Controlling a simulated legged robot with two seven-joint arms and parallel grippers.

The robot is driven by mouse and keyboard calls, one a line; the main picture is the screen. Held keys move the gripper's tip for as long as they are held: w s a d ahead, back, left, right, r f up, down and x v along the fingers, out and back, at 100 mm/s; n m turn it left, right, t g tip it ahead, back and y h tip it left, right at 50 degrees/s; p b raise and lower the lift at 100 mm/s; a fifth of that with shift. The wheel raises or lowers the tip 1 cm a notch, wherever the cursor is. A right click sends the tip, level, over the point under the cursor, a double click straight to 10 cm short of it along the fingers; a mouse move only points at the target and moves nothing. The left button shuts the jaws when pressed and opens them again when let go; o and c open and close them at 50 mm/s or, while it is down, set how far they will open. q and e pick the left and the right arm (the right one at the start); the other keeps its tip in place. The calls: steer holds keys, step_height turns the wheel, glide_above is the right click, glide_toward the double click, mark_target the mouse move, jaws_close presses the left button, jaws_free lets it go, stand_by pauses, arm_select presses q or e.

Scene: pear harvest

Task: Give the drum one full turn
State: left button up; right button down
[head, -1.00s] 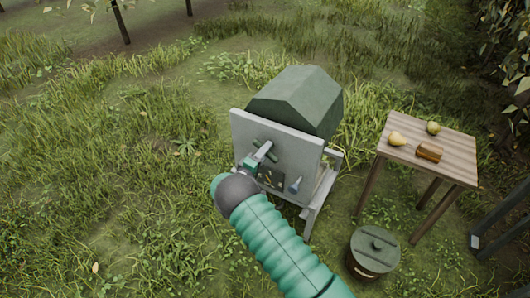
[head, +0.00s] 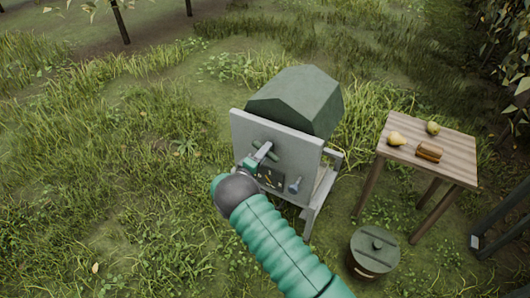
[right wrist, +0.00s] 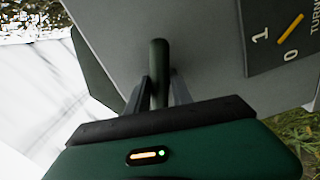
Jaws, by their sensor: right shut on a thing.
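The drum (head: 298,98) is a dark green, many-sided body on a grey stand, behind a grey front panel (head: 302,152). My right gripper (head: 262,153) is at the left part of this panel. In the right wrist view my right gripper (right wrist: 158,95) is shut on a dark green handle (right wrist: 159,58), which stands up between the two fingers. A dark plate on the panel (right wrist: 290,38) shows the marks 0 and 1 and an orange line. My left gripper is not in view.
A wooden table (head: 455,162) stands to the right, with two pears (head: 397,139) and a brown block-like object (head: 429,152) on it. A lidded round bin (head: 375,250) stands on the ground below. A grey knob-like peg (head: 296,185) sticks out of the panel. Grass lies to the left.

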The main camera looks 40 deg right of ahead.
stand_by(0.3)
steer(key=m+b, duration=0.1)
steer(key=m, duration=0.2)
steer(key=shift+f+m, duration=0.1)
steer(key=shift+m, duration=1.2)
